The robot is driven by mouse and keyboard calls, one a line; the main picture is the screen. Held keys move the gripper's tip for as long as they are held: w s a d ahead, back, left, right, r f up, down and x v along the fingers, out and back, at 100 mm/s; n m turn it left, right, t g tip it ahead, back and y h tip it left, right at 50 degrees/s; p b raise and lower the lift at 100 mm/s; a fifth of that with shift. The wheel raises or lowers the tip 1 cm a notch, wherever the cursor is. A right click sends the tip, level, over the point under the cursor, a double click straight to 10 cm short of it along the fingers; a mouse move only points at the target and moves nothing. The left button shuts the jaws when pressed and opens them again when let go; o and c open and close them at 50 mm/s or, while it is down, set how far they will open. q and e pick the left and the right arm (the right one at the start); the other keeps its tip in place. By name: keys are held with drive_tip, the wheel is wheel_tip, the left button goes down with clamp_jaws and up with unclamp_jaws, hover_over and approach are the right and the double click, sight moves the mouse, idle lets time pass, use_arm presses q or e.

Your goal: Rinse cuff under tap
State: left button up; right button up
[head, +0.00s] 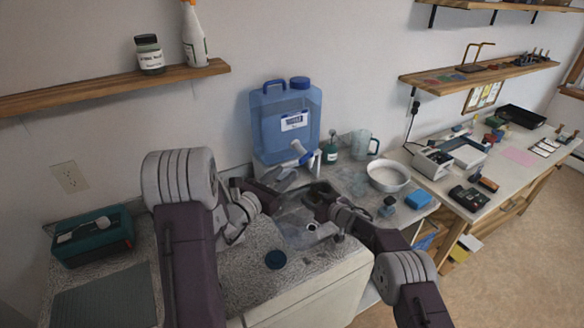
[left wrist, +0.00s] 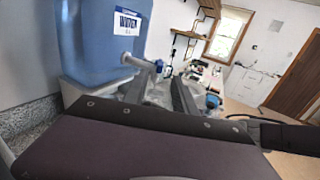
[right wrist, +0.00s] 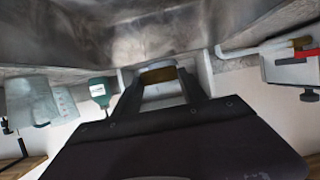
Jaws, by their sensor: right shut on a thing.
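A blue water jug (head: 287,120) stands on a white stand against the wall, with a pale tap (head: 302,152) at its lower front. The tap also shows in the left wrist view (left wrist: 140,64). My left gripper (head: 284,179) is just below and left of the tap, its fingers apart with nothing visible between them. My right gripper (head: 312,198) is over the grey sink (head: 291,238). In the right wrist view it is shut on the cuff (right wrist: 158,75), a brass-coloured band between the fingertips. The cuff is not clearly visible in the head view.
A teal box (head: 92,236) sits at left.

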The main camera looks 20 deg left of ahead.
sight(300, 161)
use_arm(q)
drive_tip(key=w, duration=0.3)
drive_tip(key=w+d, duration=0.1)
drive_tip(key=w, duration=0.3)
drive_tip(key=w+d, duration=0.1)
drive_tip(key=w, duration=0.2)
drive_tip(key=shift+w+d, duration=0.1)
drive_tip(key=shift+w, duration=0.15)
drive_tip(key=shift+c, duration=0.3)
clamp_jaws()
